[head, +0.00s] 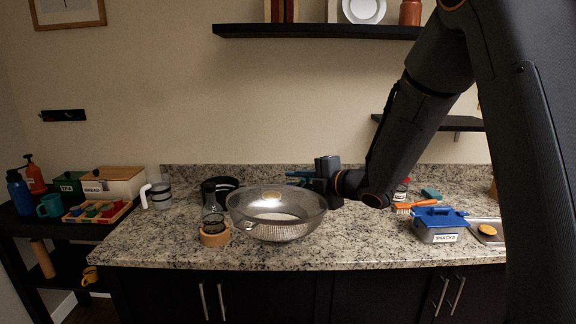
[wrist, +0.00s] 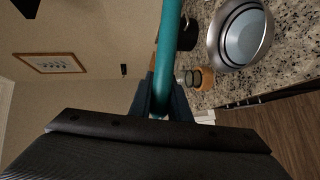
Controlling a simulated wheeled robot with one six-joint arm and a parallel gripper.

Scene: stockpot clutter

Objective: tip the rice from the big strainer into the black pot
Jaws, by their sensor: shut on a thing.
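The big strainer (head: 262,226) is a wide, shiny steel bowl with a perforated-looking wall. It stands on the counter, left of my gripper (head: 318,178), and also shows in the wrist view (wrist: 215,40). A pale round patch shows inside it; I cannot tell whether this is rice. The black pot (head: 227,182) stands behind and left of the strainer, partly hidden, and also shows in the wrist view (wrist: 187,36). My gripper is shut on a teal bar (wrist: 168,45), like a handle. The bar's far end is outside the wrist view, and what it belongs to is unclear.
A glass bottle (head: 211,198) and a round wooden-based item (head: 214,239) stand just left of the strainer. A white-handled measuring jug (head: 161,195) is further left. A blue-lidded snack box (head: 438,225) and an orange brush (head: 412,206) lie right. The counter's left front is clear.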

